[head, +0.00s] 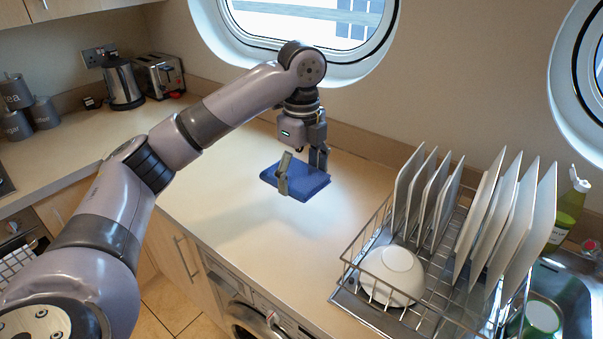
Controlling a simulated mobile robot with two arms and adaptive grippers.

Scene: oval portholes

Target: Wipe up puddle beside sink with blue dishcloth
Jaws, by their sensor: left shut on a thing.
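The blue dishcloth (309,183) is folded into a flat pad. My left gripper (302,174) is shut on it, with one finger across its near side. The cloth is over the middle of the pale countertop (240,205); I cannot tell whether it touches the surface. The sink (570,295) is at the far right, partly hidden by the dish rack. I cannot make out a clear puddle outline on the counter. My right gripper is not in view.
A wire dish rack (345,280) with several white plates (408,190) and a white bowl (392,272) stands to the right. A green bottle (570,205) is by the sink. A kettle (122,85) and toaster (158,75) stand back left. Counter around the cloth is clear.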

